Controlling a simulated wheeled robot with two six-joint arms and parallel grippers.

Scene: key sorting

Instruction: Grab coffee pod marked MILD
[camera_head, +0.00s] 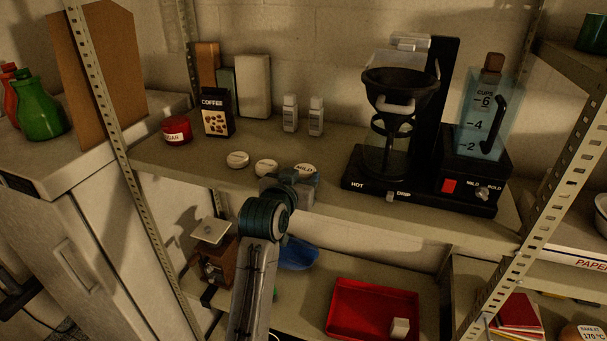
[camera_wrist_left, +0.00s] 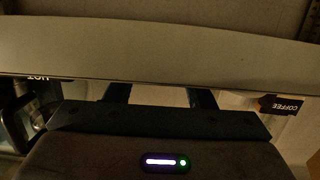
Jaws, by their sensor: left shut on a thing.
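A round pale coffee pod (camera_head: 305,168) lies at the front of the upper shelf, the rightmost of three. Its small lettering looks like MILD. My left gripper (camera_head: 300,181) reaches in from the front and is shut on this pod, which appears to be still at shelf level. The gripper hides the pod's near side. Two other pale pods, one in the middle (camera_head: 266,167) and one at the left (camera_head: 238,159), lie to its left; their lettering is too small to read. In the left wrist view, both fingers (camera_wrist_left: 160,97) show, spread apart; the pod cannot be made out there.
A coffee maker (camera_head: 403,120) stands at the right of the shelf (camera_head: 330,195). A red sugar jar (camera_head: 176,130), a coffee box (camera_head: 217,113) and two small bottles (camera_head: 290,113) stand behind the pods. A red tray (camera_head: 365,300) is on the lower shelf.

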